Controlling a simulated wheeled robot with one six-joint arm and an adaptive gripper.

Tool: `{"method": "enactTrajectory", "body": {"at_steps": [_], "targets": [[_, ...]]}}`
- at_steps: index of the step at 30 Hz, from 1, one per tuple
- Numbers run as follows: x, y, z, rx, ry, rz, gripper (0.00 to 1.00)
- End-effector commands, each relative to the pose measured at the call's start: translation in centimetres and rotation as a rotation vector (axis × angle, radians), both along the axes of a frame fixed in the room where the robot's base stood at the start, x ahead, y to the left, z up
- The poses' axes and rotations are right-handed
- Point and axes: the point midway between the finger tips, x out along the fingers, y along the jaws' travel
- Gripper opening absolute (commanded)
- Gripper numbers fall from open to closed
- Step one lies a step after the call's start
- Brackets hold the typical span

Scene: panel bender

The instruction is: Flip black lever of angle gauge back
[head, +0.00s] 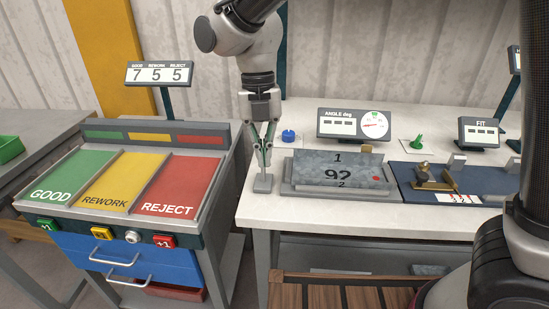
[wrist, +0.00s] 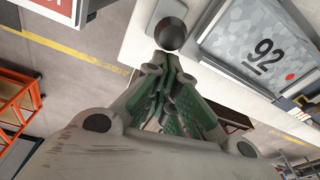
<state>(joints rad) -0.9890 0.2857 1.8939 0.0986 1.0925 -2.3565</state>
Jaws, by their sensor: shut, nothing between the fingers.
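The black lever's round knob (wrist: 170,33) shows in the wrist view just beyond my fingertips. Its small grey base (head: 263,184) stands at the left of the angle gauge (head: 290,189) in the head view. The lever's stem is mostly hidden behind or below my fingers. A grey metal plate (head: 338,158) marked 1, 92 and 2 lies on the gauge; it also shows in the wrist view (wrist: 255,45). My gripper (head: 264,160) points down above the lever base, fingers shut and empty. I cannot tell whether the fingertips touch the knob.
The angle display (head: 353,124) behind the gauge shows dashes. A blue knob (head: 289,136) and a green one (head: 417,141) stand nearby. A blue fixture mat (head: 408,181) lies to the right. The GOOD, REWORK and REJECT sorting station (head: 125,180) stands left, across a narrow gap.

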Motion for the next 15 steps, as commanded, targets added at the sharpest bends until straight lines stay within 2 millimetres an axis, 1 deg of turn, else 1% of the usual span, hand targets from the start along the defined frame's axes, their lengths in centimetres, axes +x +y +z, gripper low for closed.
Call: {"method": "enactTrajectory", "body": {"at_steps": [6,15], "targets": [[2.0,-0.1,0.4,0.0,0.0,-0.001,0.0],[1.8,-0.1,0.5,0.001,-0.001,0.0,0.0]]}}
